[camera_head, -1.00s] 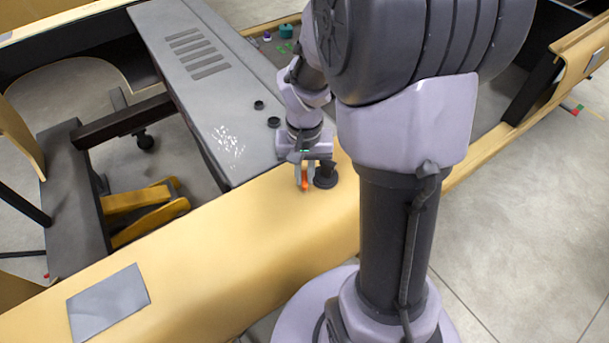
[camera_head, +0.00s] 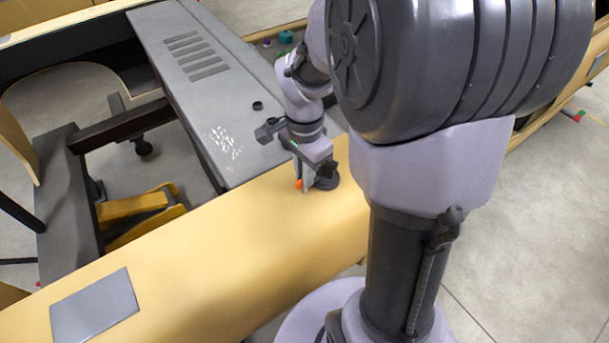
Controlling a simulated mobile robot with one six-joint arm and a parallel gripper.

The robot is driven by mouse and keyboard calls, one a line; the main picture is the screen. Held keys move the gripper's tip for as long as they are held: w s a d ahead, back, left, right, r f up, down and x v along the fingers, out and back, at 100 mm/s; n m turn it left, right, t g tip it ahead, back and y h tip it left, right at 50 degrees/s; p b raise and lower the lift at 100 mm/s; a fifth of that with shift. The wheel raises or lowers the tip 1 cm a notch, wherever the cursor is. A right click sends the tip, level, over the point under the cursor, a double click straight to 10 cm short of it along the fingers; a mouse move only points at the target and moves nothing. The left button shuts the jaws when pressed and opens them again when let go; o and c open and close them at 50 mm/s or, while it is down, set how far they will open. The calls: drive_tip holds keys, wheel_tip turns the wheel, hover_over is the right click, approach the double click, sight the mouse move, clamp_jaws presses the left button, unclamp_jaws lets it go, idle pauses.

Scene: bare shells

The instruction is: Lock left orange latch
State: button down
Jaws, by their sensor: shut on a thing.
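The orange latch (camera_head: 299,184) shows as a small orange piece on the yellow panel, near the edge of the grey console. My gripper (camera_head: 304,180) points down at the panel and is shut on the latch. The gripper body and fingers hide most of the latch, so its exact angle cannot be told. A dark round knob-like base (camera_head: 327,182) sits on the panel just right of the gripper, partly covered by it.
The grey console (camera_head: 205,100) with slots and a small black ring (camera_head: 257,105) lies behind and left of my gripper. A grey plate (camera_head: 95,305) lies on the yellow panel (camera_head: 200,250) at lower left. The panel between is clear. My arm fills the right middle.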

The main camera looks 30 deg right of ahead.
drive_tip(key=shift+m+b, duration=0.3)
drive_tip(key=shift+m, duration=0.5)
drive_tip(key=c, duration=1.4)
unclamp_jaws()
drive_tip(key=shift+c, duration=0.2)
wheel_tip(320, 180, up, 18)
drive_tip(key=p, duration=0.5)
drive_tip(key=shift+f, duration=0.25)
